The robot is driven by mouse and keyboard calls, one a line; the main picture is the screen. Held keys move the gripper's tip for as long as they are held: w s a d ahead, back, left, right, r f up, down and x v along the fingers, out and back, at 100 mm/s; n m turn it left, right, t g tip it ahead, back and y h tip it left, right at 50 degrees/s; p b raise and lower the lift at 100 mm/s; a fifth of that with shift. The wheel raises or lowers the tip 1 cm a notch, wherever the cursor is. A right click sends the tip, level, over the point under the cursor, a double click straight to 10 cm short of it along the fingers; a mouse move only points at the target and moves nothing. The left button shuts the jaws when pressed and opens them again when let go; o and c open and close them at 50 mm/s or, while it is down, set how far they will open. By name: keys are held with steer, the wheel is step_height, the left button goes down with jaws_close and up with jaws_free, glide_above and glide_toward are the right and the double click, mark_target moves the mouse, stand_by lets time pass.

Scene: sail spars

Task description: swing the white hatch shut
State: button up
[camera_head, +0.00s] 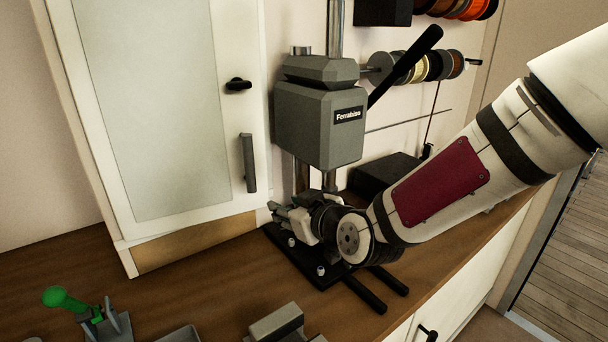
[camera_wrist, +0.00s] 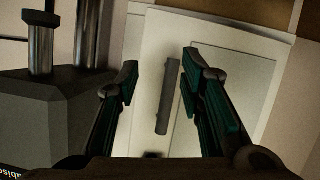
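The white hatch (camera_head: 225,130) is a tall door with a pale panel and white frame on the left in the head view; it also shows in the wrist view (camera_wrist: 225,55). A grey vertical bar handle (camera_head: 248,162) is on its right side, and a dark knob (camera_head: 238,85) sits above that. I cannot tell whether the hatch is ajar or flush. My gripper (camera_head: 276,212) is low, to the right of the hatch's lower corner. In the wrist view my gripper (camera_wrist: 160,74) is open and empty, with the handle (camera_wrist: 168,95) seen between its fingers, apparently farther off.
A grey drill press (camera_head: 318,125) stands close behind my gripper, with its dark lever (camera_head: 405,65) sticking out. A green-knobbed clamp (camera_head: 68,299) and a grey block (camera_head: 277,322) are near the front. The wooden bench (camera_head: 205,282) has clear room before the hatch.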

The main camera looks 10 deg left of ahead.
mark_target(251, 166)
steer(key=w+a+r+t+y+b, duration=0.1)
steer(key=w+a, duration=0.1)
steer(key=a, duration=0.1)
steer(key=w+a+r+m+t+y+b, duration=0.1)
steer(key=w+a+r, duration=0.1)
steer(key=a, duration=0.2)
steer(key=w+a+r+m+t+y+b, duration=0.1)
steer(key=w+a, duration=0.1)
steer(key=a, duration=0.1)
steer(key=shift+w+a+r+b, duration=0.15)
steer(key=shift+w+r+b, duration=0.1)
steer(key=shift+b, duration=0.1)
steer(key=shift+w+a, duration=0.2)
steer(key=shift+c, duration=0.6)
steer(key=shift+s+r, duration=0.2)
jaws_close()
steer(key=shift+w, duration=0.1)
